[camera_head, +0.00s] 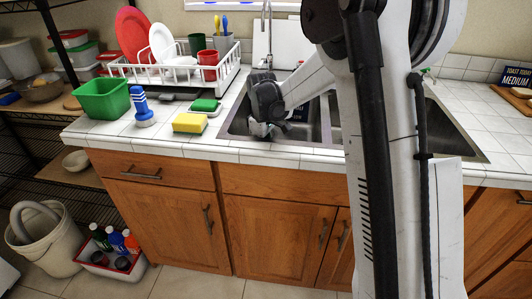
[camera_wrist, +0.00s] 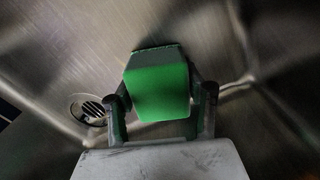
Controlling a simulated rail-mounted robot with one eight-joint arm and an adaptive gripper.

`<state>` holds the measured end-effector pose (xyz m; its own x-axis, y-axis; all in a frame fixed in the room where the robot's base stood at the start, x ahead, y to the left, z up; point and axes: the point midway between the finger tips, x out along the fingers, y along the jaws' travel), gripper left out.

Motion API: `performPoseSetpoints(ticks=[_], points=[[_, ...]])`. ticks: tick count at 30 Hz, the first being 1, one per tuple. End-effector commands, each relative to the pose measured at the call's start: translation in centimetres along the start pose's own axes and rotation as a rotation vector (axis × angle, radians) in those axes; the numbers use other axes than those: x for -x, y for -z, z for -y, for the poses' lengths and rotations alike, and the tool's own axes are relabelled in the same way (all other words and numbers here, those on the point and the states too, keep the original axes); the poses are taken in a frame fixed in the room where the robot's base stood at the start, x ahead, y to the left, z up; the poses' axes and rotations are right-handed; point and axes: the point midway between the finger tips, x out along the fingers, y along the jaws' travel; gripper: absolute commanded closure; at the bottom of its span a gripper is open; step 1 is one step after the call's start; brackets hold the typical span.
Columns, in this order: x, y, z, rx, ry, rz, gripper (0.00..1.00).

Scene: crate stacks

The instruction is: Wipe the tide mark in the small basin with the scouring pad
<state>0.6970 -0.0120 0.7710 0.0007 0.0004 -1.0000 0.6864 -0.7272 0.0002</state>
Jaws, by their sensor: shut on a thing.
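My gripper (camera_wrist: 162,95) is shut on a green block, which I take to be the scouring pad (camera_wrist: 161,88). Its two fingers press on the pad's left and right sides. In the head view my gripper (camera_head: 260,128) is down inside the left basin (camera_head: 235,122), and the pad is hidden there. In the wrist view the pad's far edge is at or close to the steel basin surface (camera_wrist: 65,45); I cannot tell if it touches. A drain (camera_wrist: 88,110) shows to the left. I cannot make out a tide mark for certain.
A yellow sponge (camera_head: 190,123), a green-topped pad (camera_head: 205,105), a blue-and-white brush (camera_head: 142,108) and a green tub (camera_head: 103,99) stand left of the basin. A dish rack (camera_head: 170,75) with plates and cups is behind them. The faucet (camera_head: 266,35) rises behind the sink.

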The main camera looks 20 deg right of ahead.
Motion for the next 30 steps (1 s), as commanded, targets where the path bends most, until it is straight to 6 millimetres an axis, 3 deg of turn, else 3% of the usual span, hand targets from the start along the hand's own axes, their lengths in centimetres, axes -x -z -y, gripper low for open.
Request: performPoseSetpoints(ticks=[8,30], points=[[0.4,0.0,0.0,0.000,0.000,0.000,0.78],[6.1,0.0,0.0,0.000,0.000,0.000,0.78]])
